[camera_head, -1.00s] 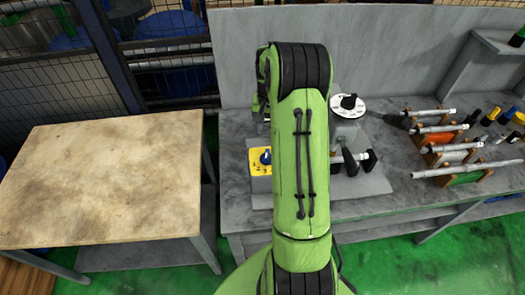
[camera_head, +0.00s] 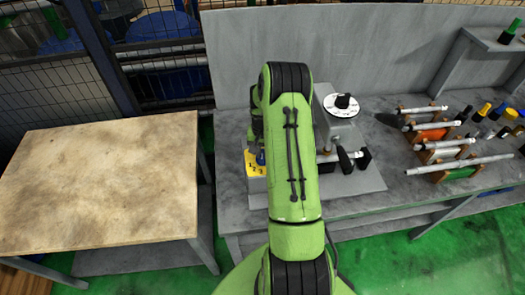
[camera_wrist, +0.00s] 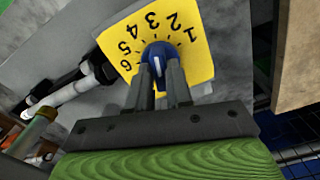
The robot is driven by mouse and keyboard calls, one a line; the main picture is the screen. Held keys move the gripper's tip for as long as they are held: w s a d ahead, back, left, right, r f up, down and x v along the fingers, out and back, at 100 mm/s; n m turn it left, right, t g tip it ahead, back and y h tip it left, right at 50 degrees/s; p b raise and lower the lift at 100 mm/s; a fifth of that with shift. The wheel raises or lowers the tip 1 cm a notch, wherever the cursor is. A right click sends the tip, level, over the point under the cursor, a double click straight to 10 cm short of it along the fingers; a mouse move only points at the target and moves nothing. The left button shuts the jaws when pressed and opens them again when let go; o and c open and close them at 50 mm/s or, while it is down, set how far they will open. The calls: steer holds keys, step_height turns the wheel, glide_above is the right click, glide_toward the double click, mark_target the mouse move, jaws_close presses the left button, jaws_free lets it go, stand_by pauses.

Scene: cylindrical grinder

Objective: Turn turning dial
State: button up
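The turning dial (camera_wrist: 157,56) is a blue knob on a yellow plate (camera_wrist: 196,62) marked with black numbers 1 to 6. In the wrist view, my gripper (camera_wrist: 160,68) is at the dial, with one dark finger on each side of the blue knob. The gap between the fingertips is narrow, and I cannot tell whether they press on the knob. In the head view, the yellow plate (camera_head: 254,171) shows at the left of the grey machine, and my arm hides part of it.
A white round dial with a black knob (camera_head: 343,102) and a black lever (camera_head: 344,158) stand right of my arm. Racks with metal shafts (camera_head: 459,168) lie farther right on the grey bench. A wooden-topped table (camera_head: 100,180) is at left.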

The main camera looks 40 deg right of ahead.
jaws_close()
steer(key=shift+n+b, duration=0.3)
steer(key=shift+f+n+b, duration=0.1)
steer(key=shift+n+b, duration=0.8)
steer(key=shift+n, duration=0.3)
steer(key=shift+n+b, duration=0.7)
steer(key=shift+n, duration=0.7)
steer(key=shift+o, duration=2.4)
jaws_free()
